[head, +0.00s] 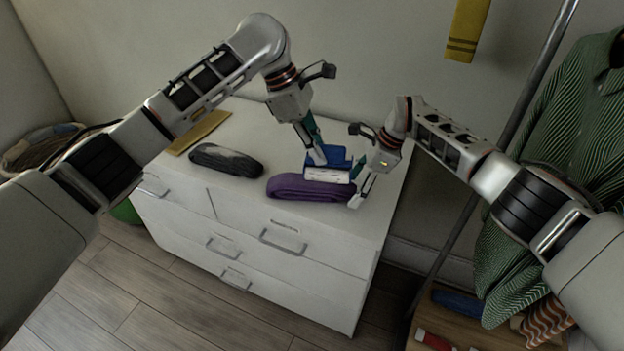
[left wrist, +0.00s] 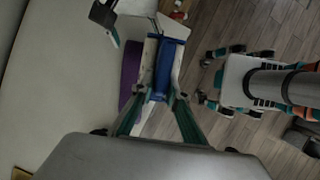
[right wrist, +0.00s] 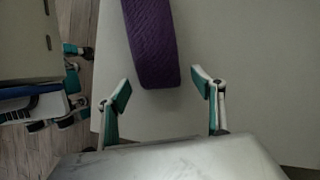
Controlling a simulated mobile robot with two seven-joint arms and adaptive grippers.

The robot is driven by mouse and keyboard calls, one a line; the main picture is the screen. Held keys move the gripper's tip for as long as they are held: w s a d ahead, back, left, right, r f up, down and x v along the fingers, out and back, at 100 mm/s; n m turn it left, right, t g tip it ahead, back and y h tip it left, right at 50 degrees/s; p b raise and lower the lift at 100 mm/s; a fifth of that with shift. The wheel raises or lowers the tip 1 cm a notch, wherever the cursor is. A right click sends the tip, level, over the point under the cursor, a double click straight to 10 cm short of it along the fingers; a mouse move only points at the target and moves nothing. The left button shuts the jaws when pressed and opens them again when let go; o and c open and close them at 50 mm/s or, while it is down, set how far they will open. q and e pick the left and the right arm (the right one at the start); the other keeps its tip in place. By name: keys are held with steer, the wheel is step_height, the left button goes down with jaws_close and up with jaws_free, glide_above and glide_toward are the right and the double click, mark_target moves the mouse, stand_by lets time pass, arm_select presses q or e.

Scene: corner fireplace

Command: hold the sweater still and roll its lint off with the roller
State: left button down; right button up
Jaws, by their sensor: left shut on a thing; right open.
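A folded purple knit (head: 310,188) lies near the front right of the dresser top; its end shows ahead of my right gripper in the right wrist view (right wrist: 150,45). A dark grey folded garment (head: 226,160) with a pale patch lies left of it. I cannot tell for sure which is the sweater. My left gripper (head: 318,155) is shut on a blue-and-white thing, apparently the roller (head: 328,174), just behind the purple knit; its blue part shows between the fingers in the left wrist view (left wrist: 163,68). My right gripper (head: 358,185) is open and empty by the knit's right end.
A yellow cloth (head: 200,131) lies at the dresser's back left. The white dresser (head: 290,262) has front drawers with handles. A green striped garment (head: 555,190) hangs on a rack at the right, above a low wooden shelf. A basket (head: 38,145) stands at far left.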

steer(key=o, duration=0.5)
steer(key=shift+o, duration=0.2)
steer(key=shift+r, duration=0.1)
steer(key=v, duration=1.1)
steer(key=shift+d+r, duration=0.25)
steer(key=shift+r, duration=0.1)
